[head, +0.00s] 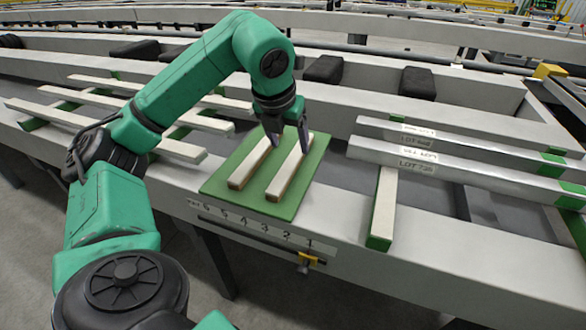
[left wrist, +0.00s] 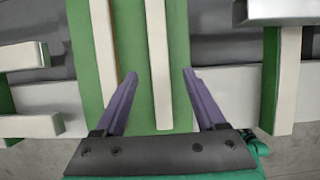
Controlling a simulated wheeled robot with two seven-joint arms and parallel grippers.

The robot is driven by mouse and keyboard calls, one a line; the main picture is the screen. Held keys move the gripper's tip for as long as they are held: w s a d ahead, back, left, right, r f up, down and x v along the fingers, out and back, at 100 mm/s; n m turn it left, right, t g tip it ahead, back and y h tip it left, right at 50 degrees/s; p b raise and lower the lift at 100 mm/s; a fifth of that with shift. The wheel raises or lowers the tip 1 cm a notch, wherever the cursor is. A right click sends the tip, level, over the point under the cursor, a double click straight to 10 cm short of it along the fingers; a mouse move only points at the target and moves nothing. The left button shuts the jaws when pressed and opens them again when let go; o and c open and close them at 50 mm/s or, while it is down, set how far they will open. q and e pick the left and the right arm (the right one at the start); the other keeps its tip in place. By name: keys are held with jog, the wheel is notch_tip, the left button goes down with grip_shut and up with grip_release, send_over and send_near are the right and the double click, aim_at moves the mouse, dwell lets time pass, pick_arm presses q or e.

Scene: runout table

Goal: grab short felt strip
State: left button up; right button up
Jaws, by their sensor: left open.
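Two short pale strips with brownish sides lie side by side on a green mat (head: 304,182). The left strip (head: 249,165) and the right strip (head: 286,178) also show in the left wrist view, the left one (left wrist: 103,35) partly behind a finger and the right one (left wrist: 158,95) in the middle. Which is the felt strip I cannot tell. My left gripper (head: 289,145) is open over the mat's far part. In the left wrist view its fingertips (left wrist: 160,73) stand on either side of the right strip, with gaps. Contact is not visible. My right gripper is out of view.
Long pale bars (head: 165,145) lie to the left. Metal bars labelled LOT (head: 440,160) lie to the right, near a pale bar with a green side (head: 384,205). Black blocks (head: 417,83) stand behind. A numbered scale (head: 260,228) runs along the table's front edge.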

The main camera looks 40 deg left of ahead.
aim_at(293, 158)
pick_arm(q)
jog(key=b+x, duration=0.1)
jog(key=x, duration=0.5)
jog(key=shift+a, duration=0.1)
grip_shut()
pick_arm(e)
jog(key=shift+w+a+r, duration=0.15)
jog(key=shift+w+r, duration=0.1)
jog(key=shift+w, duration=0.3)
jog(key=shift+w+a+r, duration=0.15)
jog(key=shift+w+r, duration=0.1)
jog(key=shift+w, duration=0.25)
